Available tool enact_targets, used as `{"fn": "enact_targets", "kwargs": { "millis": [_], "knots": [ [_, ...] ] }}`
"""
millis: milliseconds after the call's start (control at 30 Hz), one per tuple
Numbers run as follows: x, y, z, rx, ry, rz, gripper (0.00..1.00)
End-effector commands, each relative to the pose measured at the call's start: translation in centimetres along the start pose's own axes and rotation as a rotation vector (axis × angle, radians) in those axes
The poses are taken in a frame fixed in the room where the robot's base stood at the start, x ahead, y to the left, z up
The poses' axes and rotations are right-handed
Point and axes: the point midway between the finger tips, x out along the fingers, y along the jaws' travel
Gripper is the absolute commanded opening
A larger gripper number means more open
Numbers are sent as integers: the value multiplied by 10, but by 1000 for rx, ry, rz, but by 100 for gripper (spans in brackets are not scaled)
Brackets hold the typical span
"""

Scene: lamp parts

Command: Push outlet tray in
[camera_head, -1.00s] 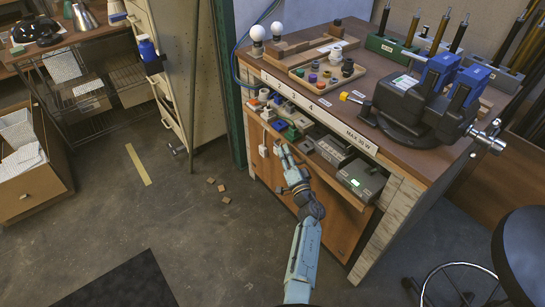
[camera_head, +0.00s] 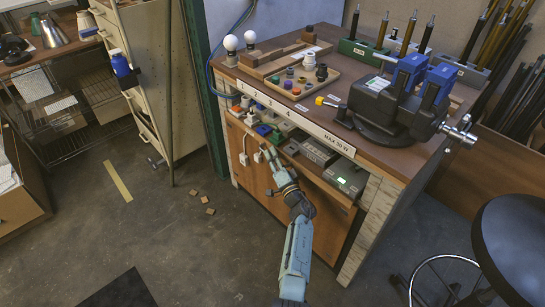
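The outlet tray (camera_head: 318,180) is a wooden pull-out shelf under the top of the workbench. It sticks out in front of the numbered label strip. Sockets, coloured blocks and grey boxes stand on it, and white plugs hang at its left front. My gripper (camera_head: 265,151) is at the tray's front edge, left of its middle, just right of the white plugs (camera_head: 258,157). I cannot tell whether it touches the tray. The fingers are small and look close together, but whether they are shut is unclear. Nothing is visibly held.
The workbench (camera_head: 330,112) carries bulbs, a parts tray (camera_head: 302,84) and a black-and-blue machine (camera_head: 390,105). A round black stool (camera_head: 515,240) stands at the right. A tall cabinet (camera_head: 150,80) stands at the left. Small wooden pieces (camera_head: 204,200) lie on the open floor.

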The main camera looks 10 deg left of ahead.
Motion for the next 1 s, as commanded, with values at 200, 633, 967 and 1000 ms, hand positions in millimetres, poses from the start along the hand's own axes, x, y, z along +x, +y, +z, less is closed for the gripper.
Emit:
{"fn": "enact_targets", "kwargs": {
  "millis": [200,633,967,1000],
  "knots": [
    [-2,1,0,1,0,1,17],
    [-75,1,0,1,1,2,17],
    [-118,0,0,0,0,0,17],
    [-119,0,0,0,0,0,17]
  ]
}}
